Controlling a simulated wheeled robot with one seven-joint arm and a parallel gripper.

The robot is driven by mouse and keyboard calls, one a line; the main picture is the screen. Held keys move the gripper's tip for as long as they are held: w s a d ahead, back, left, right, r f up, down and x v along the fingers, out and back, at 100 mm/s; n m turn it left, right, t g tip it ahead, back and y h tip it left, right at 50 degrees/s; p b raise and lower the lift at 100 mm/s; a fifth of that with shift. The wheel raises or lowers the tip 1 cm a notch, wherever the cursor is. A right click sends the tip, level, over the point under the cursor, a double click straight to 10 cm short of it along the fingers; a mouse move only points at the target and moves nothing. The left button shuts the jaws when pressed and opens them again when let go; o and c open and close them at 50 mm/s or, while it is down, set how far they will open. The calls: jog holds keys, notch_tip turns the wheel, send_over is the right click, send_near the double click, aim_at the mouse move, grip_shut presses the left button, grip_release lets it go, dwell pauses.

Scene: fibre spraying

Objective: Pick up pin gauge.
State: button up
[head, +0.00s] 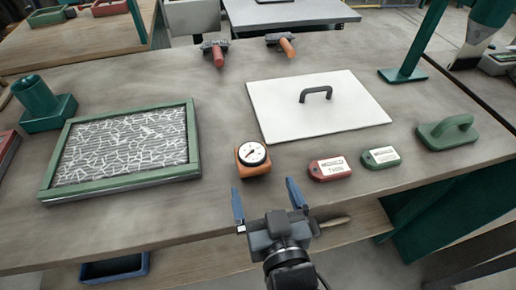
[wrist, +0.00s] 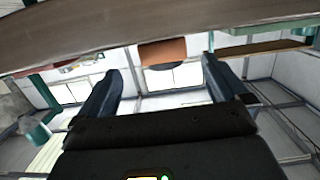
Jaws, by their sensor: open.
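The pin gauge (head: 252,158), which I take to be the orange block with a round white dial, stands near the front edge of the table in the head view. In the wrist view its orange body (wrist: 163,51) shows beyond and between the fingertips, against the table edge. My gripper (head: 266,196) is open and empty, with its two blue fingers spread, just short of the gauge at the table's front. In the wrist view my gripper (wrist: 160,67) has a clear gap between its fingers. No contact with the gauge shows.
A red tag block (head: 330,169) and a green one (head: 381,157) lie right of the gauge. A green-framed fibre panel (head: 190,165) lies left. A white board (head: 350,118) with a dark handle lies behind. A green handled block (head: 447,133) is at the far right.

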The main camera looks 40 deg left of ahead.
aim_at(255, 169)
jog(key=x, duration=0.2)
jog(key=p+x, duration=0.1)
jog(key=x, duration=0.4)
jog(key=shift+s+a+r, duration=0.1)
jog(key=shift+a+r, duration=0.1)
jog(key=shift+r, duration=0.2)
jog(key=shift+w+a+f+p, duration=0.15)
jog(key=shift+w+a+p, duration=0.15)
jog(key=c, duration=1.2)
